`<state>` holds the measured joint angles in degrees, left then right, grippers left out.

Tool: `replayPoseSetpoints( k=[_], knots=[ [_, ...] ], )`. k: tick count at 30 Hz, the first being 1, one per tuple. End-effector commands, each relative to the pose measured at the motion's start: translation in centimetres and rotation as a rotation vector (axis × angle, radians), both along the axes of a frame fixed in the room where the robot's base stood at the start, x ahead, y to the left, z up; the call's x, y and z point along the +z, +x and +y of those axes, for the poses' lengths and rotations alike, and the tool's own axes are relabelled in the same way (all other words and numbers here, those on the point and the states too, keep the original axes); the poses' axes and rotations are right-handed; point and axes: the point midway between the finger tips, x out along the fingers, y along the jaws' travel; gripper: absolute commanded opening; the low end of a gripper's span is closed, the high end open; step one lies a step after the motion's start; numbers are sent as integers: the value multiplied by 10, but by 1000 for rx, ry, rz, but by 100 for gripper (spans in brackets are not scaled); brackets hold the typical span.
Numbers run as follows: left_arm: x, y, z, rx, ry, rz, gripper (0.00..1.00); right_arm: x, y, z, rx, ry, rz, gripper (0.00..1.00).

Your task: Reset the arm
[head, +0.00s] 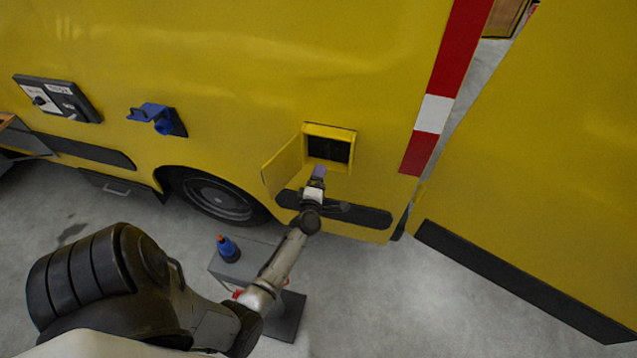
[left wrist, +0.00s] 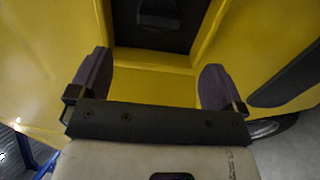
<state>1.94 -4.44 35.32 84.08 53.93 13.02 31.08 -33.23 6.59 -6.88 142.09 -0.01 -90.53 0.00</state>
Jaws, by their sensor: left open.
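My left arm reaches from the lower left in the head view. Its gripper (head: 317,176) is in front of and just below a small open hatch (head: 328,131) in the side of a yellow vehicle (head: 230,70). The hatch has a dark inside, and its yellow door (head: 283,166) stands swung open to the left. In the left wrist view the two purple-grey fingers of the gripper (left wrist: 155,82) are spread apart with nothing between them. The dark hatch inside (left wrist: 155,28) shows beyond the fingertips. My right gripper is not in view.
A blue socket (head: 155,117) and a control panel (head: 57,98) are on the vehicle's side. A blue bottle with an orange tip (head: 227,247) stands on a grey stand (head: 230,270) beside my forearm. A second yellow body (head: 560,170) is at right. The floor at lower right is clear.

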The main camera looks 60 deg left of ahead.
Motion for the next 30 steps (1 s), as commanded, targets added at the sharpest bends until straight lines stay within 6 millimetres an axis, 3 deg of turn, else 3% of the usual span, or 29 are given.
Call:
replayPoseSetpoints(
  k=[8, 30],
  knots=[
    [0, -8, -8, 0, 1, 1, 96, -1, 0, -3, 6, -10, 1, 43],
    [-4, -3, -12, -38, 28, 59, 96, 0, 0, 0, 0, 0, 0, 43]
  ],
)
